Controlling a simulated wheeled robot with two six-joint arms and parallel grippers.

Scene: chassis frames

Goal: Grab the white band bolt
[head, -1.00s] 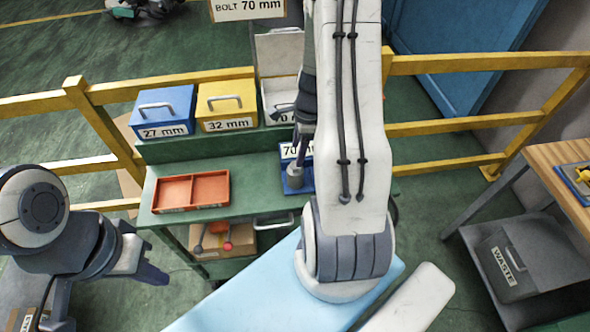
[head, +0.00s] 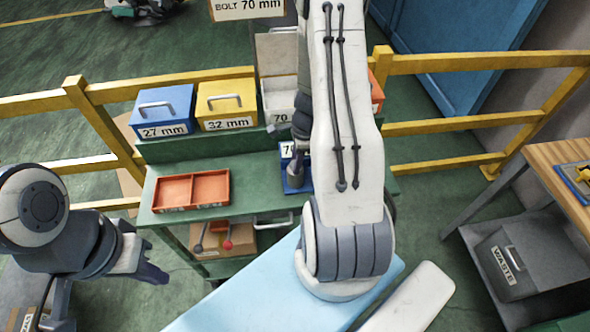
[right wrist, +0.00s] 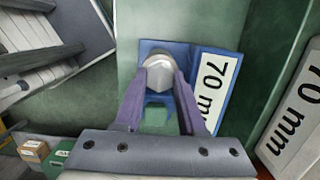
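The bolt (right wrist: 158,72) shows in the right wrist view as a rounded silver-grey head at the blue 70 mm stand (right wrist: 226,65). No white band shows on it. My right gripper (right wrist: 160,85) has a finger on each side of the bolt, close against it. I cannot tell whether the fingers press on it. In the head view the blue stand (head: 300,180) is on the green cart, and my right arm partly hides it and the right gripper. My left gripper (head: 153,274) hangs empty at lower left, away from the cart; its opening is unclear.
The green cart (head: 245,180) carries an orange divided tray (head: 191,190). Blue 27 mm (head: 163,110) and yellow 32 mm (head: 227,104) boxes and a white 70 mm box (head: 279,104) stand at its back. Yellow rails (head: 460,63) run behind. A wooden table (head: 565,170) stands at right.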

